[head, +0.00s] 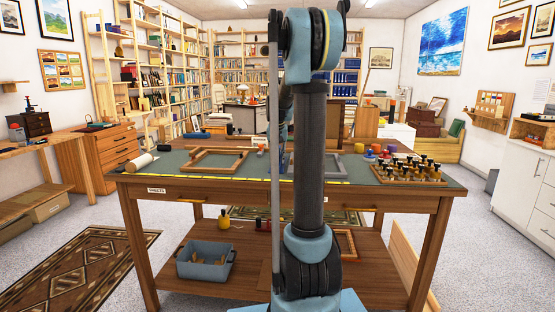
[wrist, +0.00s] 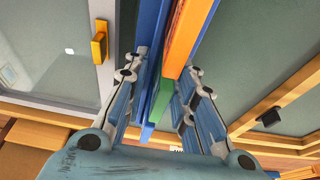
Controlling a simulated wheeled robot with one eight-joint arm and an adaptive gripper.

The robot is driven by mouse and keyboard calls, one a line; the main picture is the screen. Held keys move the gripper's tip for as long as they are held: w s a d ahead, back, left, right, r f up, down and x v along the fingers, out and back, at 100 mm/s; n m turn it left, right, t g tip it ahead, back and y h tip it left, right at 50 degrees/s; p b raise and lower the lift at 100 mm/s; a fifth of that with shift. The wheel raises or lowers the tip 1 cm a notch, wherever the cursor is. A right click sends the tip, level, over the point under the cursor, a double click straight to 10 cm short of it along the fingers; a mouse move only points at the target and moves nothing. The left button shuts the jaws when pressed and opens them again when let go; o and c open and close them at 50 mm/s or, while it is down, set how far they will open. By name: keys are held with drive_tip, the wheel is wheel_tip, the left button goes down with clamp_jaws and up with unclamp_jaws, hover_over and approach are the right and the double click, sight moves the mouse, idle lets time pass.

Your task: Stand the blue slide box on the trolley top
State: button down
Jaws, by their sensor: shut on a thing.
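My gripper (wrist: 165,100) shows in the wrist view, its fingers closed in on both sides of upright coloured slabs over the bench. A blue slab, which I take for the blue slide box (wrist: 148,35), runs along the left finger. A green strip (wrist: 157,102) and an orange piece (wrist: 187,38) show close beside it. I cannot tell whether these are parts of one thing. The lower ends are partly hidden by the fingers. In the head view my arm hides the gripper. I cannot make out the trolley for certain.
The workbench (head: 455,186) has a green top. A wooden frame (head: 212,153) lies left of my arm and a grey frame (head: 343,163) right of it. A rack of dark-knobbed tools (head: 410,172) stands at the right. A grey bin (head: 205,264) sits on the lower shelf.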

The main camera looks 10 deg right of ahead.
drive_tip(key=c, duration=1.3)
unclamp_jaws()
